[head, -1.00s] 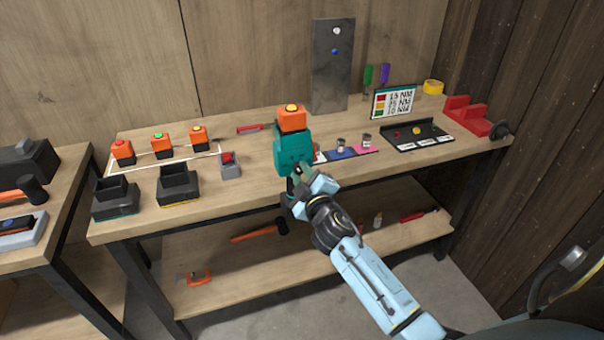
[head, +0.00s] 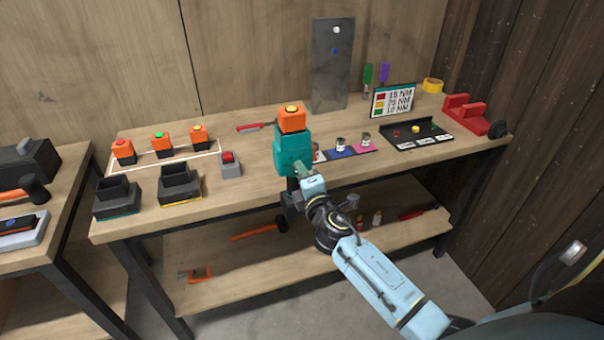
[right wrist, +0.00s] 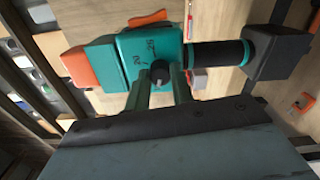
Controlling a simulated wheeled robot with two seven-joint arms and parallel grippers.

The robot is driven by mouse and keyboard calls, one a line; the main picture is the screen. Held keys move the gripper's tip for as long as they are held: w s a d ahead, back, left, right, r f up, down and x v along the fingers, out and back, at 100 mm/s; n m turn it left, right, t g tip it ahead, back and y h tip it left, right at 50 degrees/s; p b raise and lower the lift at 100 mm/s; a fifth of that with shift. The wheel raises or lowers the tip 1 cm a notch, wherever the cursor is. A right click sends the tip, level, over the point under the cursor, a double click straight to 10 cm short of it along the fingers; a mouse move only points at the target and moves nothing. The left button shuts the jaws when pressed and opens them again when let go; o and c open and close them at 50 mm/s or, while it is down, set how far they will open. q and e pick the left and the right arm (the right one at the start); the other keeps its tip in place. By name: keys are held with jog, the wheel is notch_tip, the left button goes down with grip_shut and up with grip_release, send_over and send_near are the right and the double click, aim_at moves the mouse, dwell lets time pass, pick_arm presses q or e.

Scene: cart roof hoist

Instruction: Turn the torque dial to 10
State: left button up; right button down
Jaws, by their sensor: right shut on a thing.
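The power tool (head: 293,152) has a teal body with an orange battery (head: 291,120) on top. It stands upright near the bench's front edge in the head view. In the right wrist view the tool (right wrist: 151,52) lies sideways, with a black grip and a black end block. The torque dial (right wrist: 160,74) is a small dark knob on its teal face. The head view hides the dial behind my right gripper (head: 300,175). My left gripper is out of view.
A sign (head: 393,100) lists 15, 25 and 10 NM beside red, yellow and green marks. Several orange-topped batteries (head: 161,142) stand at the bench's back left. Two black holders (head: 180,184) are in front. A black tray (head: 418,136) and a red stand (head: 466,114) are at right.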

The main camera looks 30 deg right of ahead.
jog(key=shift+n, duration=0.3)
jog(key=c, duration=1.2)
grip_release()
jog(key=b+v, duration=0.1)
jog(key=v, duration=1.2)
jog(key=shift+s, duration=0.25)
